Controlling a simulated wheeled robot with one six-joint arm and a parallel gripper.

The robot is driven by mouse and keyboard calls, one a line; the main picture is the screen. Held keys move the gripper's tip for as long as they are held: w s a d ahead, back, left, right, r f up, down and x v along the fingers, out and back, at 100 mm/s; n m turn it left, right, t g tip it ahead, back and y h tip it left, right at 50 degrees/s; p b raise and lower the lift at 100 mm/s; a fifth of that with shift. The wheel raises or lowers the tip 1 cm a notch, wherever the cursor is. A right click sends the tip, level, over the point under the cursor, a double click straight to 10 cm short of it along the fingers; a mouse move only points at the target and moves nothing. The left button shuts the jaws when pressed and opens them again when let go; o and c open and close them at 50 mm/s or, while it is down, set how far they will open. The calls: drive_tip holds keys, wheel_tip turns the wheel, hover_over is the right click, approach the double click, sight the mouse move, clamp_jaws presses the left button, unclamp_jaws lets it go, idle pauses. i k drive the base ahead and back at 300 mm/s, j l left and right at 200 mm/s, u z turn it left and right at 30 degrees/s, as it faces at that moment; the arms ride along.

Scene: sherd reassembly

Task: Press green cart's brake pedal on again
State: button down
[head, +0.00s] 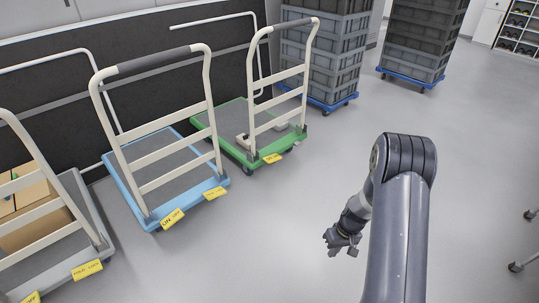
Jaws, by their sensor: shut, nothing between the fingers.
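The green cart (224,126) stands left of centre, with a cream push handle and a dark grip. A yellow label (273,158) is on its near edge, and small pale objects lie on its deck. I cannot make out its brake pedal or the pedal's position. My gripper (341,252) is shut and empty, low over the grey floor, to the right of the green cart and nearer to me, apart from it.
A blue cart (158,163) stands left of the green one, and a grey cart (75,232) with a cardboard box (35,225) is at far left. Stacked grey crates (329,60) on blue dollies stand behind. Open floor lies around my gripper.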

sight(273, 158)
drive_tip(key=i+l+u, duration=0.1)
drive_tip(key=i+u, duration=0.15)
drive_tip(key=i, duration=0.35)
drive_tip(key=i+l+u, duration=0.2)
drive_tip(key=i, duration=0.4)
drive_tip(key=i+l+u, duration=0.25)
drive_tip(key=i, duration=0.3)
drive_tip(key=i+l+u, duration=0.25)
drive_tip(key=i+l, duration=0.25)
